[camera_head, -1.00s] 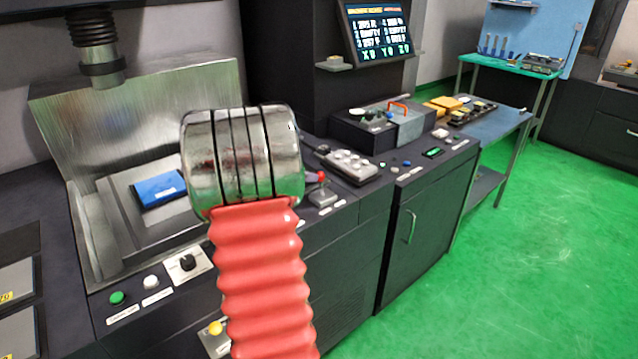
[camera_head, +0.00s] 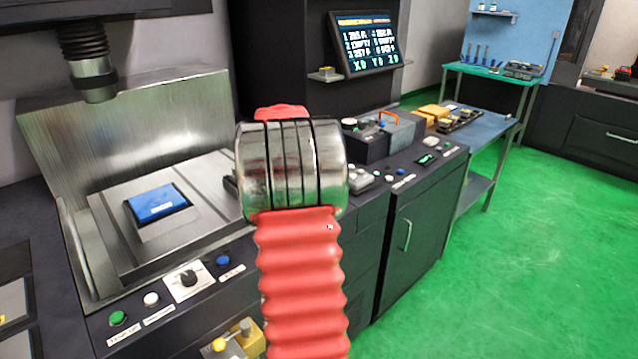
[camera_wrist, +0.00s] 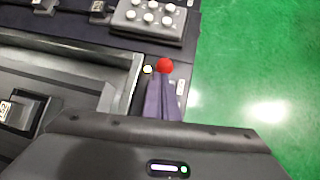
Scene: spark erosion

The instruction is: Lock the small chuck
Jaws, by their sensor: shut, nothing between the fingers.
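I cannot tell for sure which part is the small chuck. A dark round tool head (camera_head: 93,75) hangs over the machine's metal tank at the upper left in the head view. A blue block (camera_head: 157,203) lies on the plate in the tank. In the head view my silver and red arm hides my gripper. In the wrist view my gripper (camera_wrist: 163,82) is shut and empty, its purple-grey fingers pointing up the picture. Its tips are just below a red ball knob (camera_wrist: 165,66) in that view; I cannot tell whether they touch it.
A black rotary knob (camera_head: 189,278), a green button (camera_head: 118,318) and a blue button (camera_head: 222,261) line the panel's front edge. A yellow-knobbed fixture (camera_head: 237,343) sits below. A grey button box (camera_wrist: 148,17) is beyond the red knob. Green floor (camera_head: 480,270) is open at right.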

